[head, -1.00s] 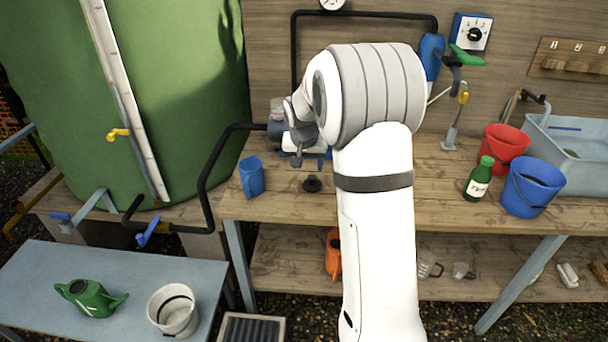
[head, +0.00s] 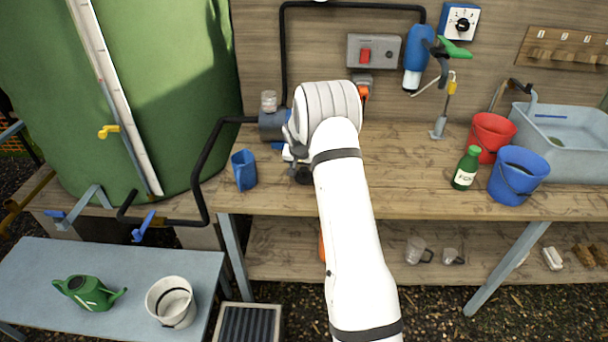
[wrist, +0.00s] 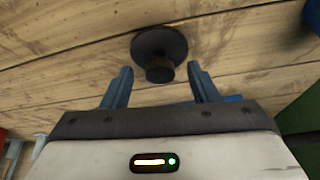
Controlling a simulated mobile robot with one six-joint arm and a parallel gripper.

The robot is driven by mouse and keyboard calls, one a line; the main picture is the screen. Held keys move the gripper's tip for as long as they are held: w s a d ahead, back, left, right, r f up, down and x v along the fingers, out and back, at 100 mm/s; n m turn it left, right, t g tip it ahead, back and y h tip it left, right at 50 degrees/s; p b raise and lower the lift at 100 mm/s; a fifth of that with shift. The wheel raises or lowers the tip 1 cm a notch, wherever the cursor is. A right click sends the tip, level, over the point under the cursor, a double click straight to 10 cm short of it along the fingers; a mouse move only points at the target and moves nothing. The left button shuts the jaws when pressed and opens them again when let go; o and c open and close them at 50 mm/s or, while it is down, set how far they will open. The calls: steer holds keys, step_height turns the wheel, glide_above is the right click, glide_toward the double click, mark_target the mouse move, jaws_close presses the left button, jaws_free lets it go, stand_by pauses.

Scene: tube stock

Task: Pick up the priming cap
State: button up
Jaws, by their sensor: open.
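The priming cap (wrist: 160,46) is a dark round disc with a short knob, lying on the wooden bench. In the wrist view it sits just beyond my gripper's fingertips, roughly centred between them. My gripper (wrist: 160,70) is open, with two blue fingers apart and nothing between them; the cap's knob appears close to the gap. In the head view my gripper is low over the bench and mostly hidden by my arm. The cap there is largely covered by the gripper, so contact cannot be judged.
A blue jug (head: 244,170) stands left of the gripper. A pump (head: 272,124) with a black pipe is behind it. A green bottle (head: 466,168), a red bucket (head: 491,136) and a blue bucket (head: 518,175) stand to the right. The bench middle is clear.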

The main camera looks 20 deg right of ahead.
steer(key=shift+w+f, duration=0.1)
steer(key=shift+f, duration=0.2)
steer(key=c, duration=1.1)
